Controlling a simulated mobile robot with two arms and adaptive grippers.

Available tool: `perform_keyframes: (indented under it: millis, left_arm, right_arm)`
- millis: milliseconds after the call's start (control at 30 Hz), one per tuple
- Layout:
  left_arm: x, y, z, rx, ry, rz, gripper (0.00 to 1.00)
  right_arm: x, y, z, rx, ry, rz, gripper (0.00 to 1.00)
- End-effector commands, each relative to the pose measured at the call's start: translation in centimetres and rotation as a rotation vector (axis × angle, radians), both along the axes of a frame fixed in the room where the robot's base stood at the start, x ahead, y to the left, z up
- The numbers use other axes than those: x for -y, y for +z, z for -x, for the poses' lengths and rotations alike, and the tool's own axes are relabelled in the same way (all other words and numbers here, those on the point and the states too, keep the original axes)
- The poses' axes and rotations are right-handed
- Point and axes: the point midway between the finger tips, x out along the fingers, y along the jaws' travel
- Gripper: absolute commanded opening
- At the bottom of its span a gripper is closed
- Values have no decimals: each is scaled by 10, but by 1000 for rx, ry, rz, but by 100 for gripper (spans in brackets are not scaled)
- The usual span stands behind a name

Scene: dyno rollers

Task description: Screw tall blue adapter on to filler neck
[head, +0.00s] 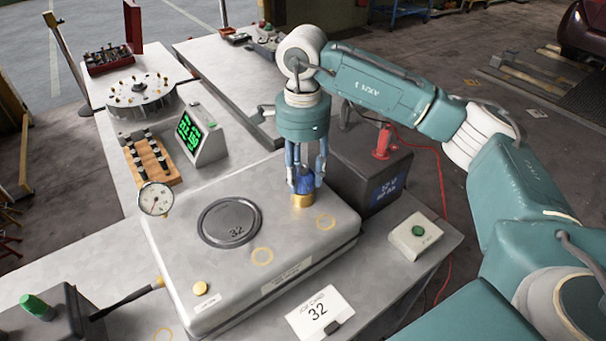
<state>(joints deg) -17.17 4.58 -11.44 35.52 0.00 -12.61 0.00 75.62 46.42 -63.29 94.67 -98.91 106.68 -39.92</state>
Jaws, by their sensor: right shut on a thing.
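The blue adapter (304,184) is upright between the fingers of my right gripper (306,178). The gripper points straight down and is shut on the adapter. Directly below the adapter is a brass filler neck (303,200) on the back right part of the grey tank (190,250). The adapter appears to meet the neck, but I cannot tell whether the threads are engaged. The fingers hide part of the adapter. My left gripper is not in view.
A dial gauge (156,199), a green-lit display (201,137) and a wooden rack (152,160) stand left of the tank. A dark box (372,180) with a red clamp is close right of my gripper. A button box (416,236) and a job card (319,313) lie in front.

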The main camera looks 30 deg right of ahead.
Motion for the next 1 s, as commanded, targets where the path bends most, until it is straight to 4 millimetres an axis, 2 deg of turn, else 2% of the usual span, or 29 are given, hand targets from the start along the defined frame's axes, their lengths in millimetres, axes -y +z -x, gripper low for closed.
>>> perform_keyframes:
  millis: [600,733,967,1000]
  left_arm:
    - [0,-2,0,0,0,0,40]
    - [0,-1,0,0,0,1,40]
    - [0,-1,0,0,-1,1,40]
    - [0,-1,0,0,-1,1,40]
  right_arm:
    - [-1,1,0,1,-1033,-2,12]
    - [0,1,0,1,-1149,-2,12]
    - [0,1,-1,2,-1170,-3,12]
    - [0,1,-1,2,-1170,-3,41]
